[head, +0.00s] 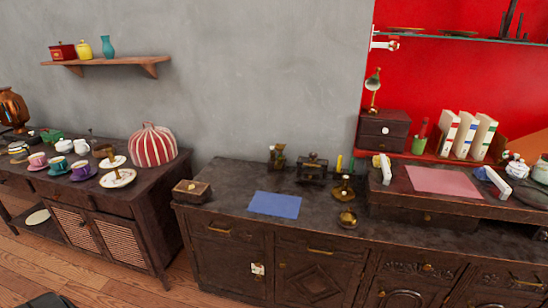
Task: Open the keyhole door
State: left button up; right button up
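The keyhole door (222,266) is a dark wooden panel in the lower left of the middle cabinet. A small pale plate (258,268) with a dark mark sits near its right edge. The door looks closed, flush with the cabinet front. I cannot make out the keyhole clearly or tell whether a key is in it. Neither of my grippers shows in the head view.
Above the door is a drawer with a brass handle (219,231). The cabinet top (225,178) holds a small wooden box (191,191), a blue mat (275,204) and brass items. Left stands a sideboard (150,205) with cups. Wooden floor (130,292) is visible at lower left.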

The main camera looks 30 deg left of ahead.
aim_at(225, 267)
jog(key=u, duration=1.2)
jog(key=i, duration=0.35)
jog(key=z, duration=1.3)
